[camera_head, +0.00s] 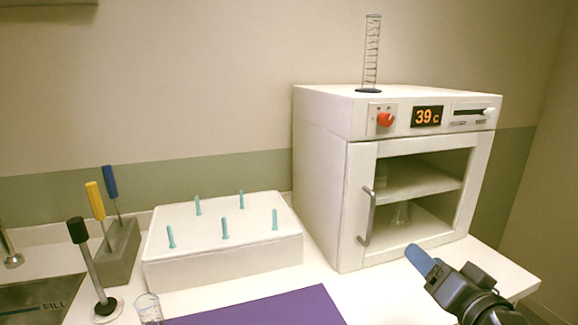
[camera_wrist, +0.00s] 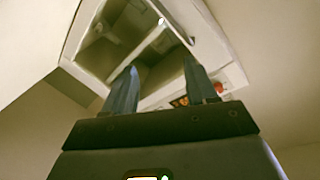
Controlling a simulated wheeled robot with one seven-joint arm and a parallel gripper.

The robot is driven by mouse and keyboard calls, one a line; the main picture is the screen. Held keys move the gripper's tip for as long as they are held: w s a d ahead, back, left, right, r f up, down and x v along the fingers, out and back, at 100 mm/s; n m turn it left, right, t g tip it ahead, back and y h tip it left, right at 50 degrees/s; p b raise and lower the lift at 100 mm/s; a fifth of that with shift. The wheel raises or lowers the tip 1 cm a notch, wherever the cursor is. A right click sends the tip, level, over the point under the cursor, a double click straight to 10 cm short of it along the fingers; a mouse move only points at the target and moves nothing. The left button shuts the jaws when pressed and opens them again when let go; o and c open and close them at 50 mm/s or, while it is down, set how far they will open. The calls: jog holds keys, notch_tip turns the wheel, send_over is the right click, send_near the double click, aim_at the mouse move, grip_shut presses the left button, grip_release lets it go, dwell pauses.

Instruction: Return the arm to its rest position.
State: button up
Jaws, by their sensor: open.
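My gripper (camera_head: 418,258) is at the lower right of the head view, in front of the white oven (camera_head: 320,190). One blue finger shows there, pointing up and left; the other is hidden. In the wrist view, my gripper (camera_wrist: 158,62) has its two blue-grey fingers apart with nothing between them. The oven (camera_wrist: 232,78) shows beyond the fingertips, appearing turned over in that view. My gripper is outside the oven's chamber in the head view.
Left are a white peg block (camera_head: 222,255), a tool holder (camera_head: 120,252), a black-handled tool (camera_head: 90,265), a small beaker (camera_head: 148,308) and a sink (camera_head: 40,298). A purple mat (camera_head: 265,310) lies in front.

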jog(key=s+f+n+h, duration=0.1)
jog(key=s+f, duration=0.3)
jog(key=s, duration=0.4)
jog(key=s+f+g, duration=0.1)
jog(key=s+f, duration=0.3)
jog(key=s, duration=0.3)
jog(key=s+f+n+h, duration=0.1)
jog(key=s+f, duration=0.3)
jog(key=s, duration=0.4)
jog(key=s+a+r+n, duration=0.1)
jog(key=s+r, duration=0.1)
jog(key=s, duration=0.8)
jog(key=s+a+r+n, duration=0.2)
jog(key=s, duration=0.8)
jog(key=shift+s+r+g, duration=0.25)
jog(key=shift+s+g, duration=0.15)
